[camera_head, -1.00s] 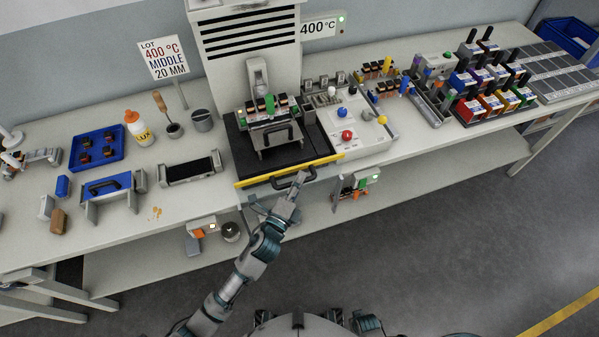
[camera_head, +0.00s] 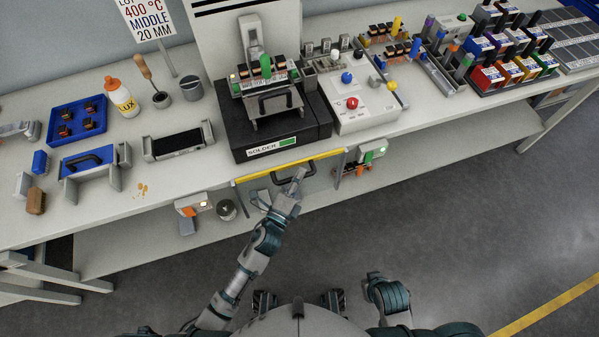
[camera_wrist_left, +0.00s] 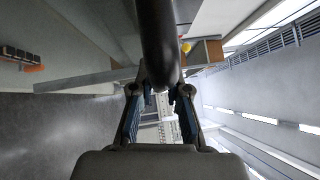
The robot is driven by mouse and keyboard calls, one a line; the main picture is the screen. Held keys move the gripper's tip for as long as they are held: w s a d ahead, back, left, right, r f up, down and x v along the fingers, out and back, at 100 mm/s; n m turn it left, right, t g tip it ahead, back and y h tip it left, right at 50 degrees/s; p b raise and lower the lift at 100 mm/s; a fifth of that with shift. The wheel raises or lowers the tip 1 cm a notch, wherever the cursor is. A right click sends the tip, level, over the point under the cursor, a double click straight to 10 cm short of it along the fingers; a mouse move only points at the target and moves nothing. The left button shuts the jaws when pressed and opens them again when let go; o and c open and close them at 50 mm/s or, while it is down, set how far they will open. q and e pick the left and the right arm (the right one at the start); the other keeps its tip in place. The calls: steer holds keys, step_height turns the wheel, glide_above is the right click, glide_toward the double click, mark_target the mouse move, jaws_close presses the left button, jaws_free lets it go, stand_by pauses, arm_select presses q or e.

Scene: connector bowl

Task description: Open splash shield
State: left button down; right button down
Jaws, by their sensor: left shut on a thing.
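The splash shield (camera_head: 322,170) is a see-through panel with a yellow top edge and a black handle (camera_head: 279,183). In the head view it hangs at the bench front, its yellow edge below the black solder unit's SOLDER label (camera_head: 271,146). My left gripper (camera_head: 298,176) is shut on the handle. In the left wrist view the dark handle bar (camera_wrist_left: 158,40) runs between the fingers of the gripper (camera_wrist_left: 160,90). Part of my right arm shows at the bottom of the head view, but I cannot make out its gripper.
The solder unit (camera_head: 238,118) carries a metal fixture with parts. A control box (camera_head: 372,112) with red and blue knobs stands to its right. Small boxes hang under the bench front at left (camera_head: 192,205) and right (camera_head: 371,152). The floor in front is clear.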

stand_by(0.3)
arm_select(q)
steer(key=c, duration=1.1)
jaws_free()
steer(key=shift+c, duration=0.2)
steer(key=shift+s, duration=0.1)
steer(key=v, duration=1.1)
steer(key=shift+s+a+f, duration=0.2)
steer(key=shift+s+a, duration=0.05)
steer(key=shift+s, duration=0.05)
